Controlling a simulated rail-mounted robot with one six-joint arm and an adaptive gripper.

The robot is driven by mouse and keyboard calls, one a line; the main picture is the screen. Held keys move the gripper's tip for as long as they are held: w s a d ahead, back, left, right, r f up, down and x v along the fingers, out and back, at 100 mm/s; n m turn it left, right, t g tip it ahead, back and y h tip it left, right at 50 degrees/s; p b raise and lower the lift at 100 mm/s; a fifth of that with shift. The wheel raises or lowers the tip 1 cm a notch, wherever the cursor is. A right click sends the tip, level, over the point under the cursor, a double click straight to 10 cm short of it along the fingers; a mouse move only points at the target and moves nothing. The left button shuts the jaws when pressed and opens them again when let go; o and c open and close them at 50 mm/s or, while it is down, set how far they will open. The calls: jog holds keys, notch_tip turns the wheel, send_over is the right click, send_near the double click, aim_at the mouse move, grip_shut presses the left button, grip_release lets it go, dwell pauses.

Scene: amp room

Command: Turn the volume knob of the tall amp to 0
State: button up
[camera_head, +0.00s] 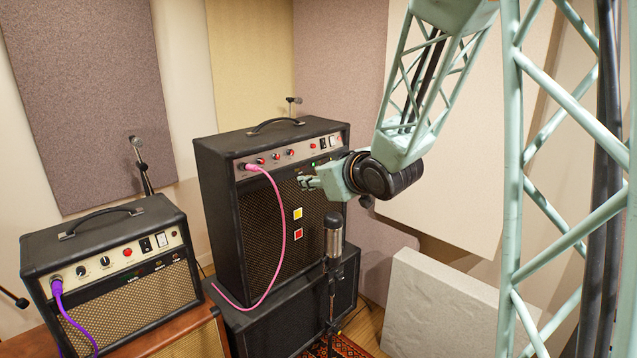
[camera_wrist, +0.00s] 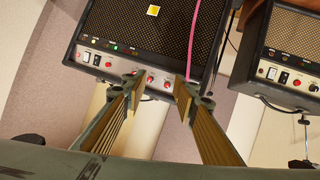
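The tall amp (camera_head: 225,205) is black with a grille and a silver control panel along its top front edge. It fills the upper part of the wrist view (camera_wrist: 110,30), upside down. Several red knobs sit on the panel, one at its middle (camera_head: 290,152); a red knob (camera_wrist: 167,84) shows between my fingers in the wrist view. The labels are too small to read, so I cannot tell which knob is volume. My gripper (camera_head: 305,182) is in front of the amp, just below the panel. In the wrist view my gripper (camera_wrist: 163,90) is open, its fingers apart and empty.
A pink cable (camera_head: 281,215) runs from the panel's left end down the front. A smaller amp (camera_head: 115,275) with a purple cable (camera_head: 72,322) stands at left. A microphone (camera_head: 333,235) stands before the tall amp. A black cabinet (camera_head: 300,310) is underneath. A pale panel (camera_head: 440,305) leans at right.

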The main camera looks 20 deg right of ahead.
jog(key=shift+s+d, duration=0.2)
jog(key=shift+s, duration=1.05)
jog(key=shift+w, duration=0.1)
